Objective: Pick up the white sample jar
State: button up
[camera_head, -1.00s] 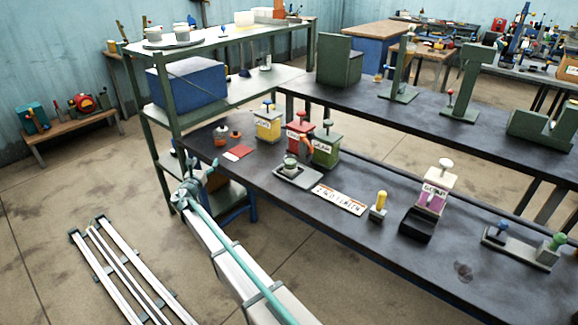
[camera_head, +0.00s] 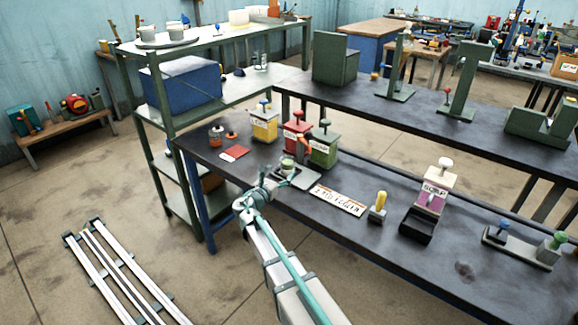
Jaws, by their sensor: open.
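I cannot tell for certain which container is the white sample jar. A small pale jar-like container with a greenish top (camera_head: 288,165) stands upright on a small grey tray (camera_head: 304,181) on the dark bench. Two whitish jars (camera_head: 147,33) stand on a round tray on the top shelf. My gripper (camera_head: 276,180) is at the bench's front edge, just left of and in front of the small pale container. It is open. Its fingers are small and partly merge with the tray in the picture, so I cannot tell whether they touch anything.
Yellow (camera_head: 264,125), red (camera_head: 295,132) and green (camera_head: 323,148) canisters stand close behind the tray. A label plate (camera_head: 338,200), a yellow-topped piece (camera_head: 378,204) and a pink-labelled dispenser (camera_head: 432,192) are to the right. A green shelf frame (camera_head: 160,130) stands left.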

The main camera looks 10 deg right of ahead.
aim_at(284, 166)
jog(key=shift+p+x, duration=1)
jog(key=shift+x, duration=2.6)
jog(key=shift+a+f, duration=0.1)
jog(key=shift+f, duration=0.05)
jog(key=c, duration=1.6)
jog(key=shift+o, duration=0.2)
jog(key=shift+r, duration=0.2)
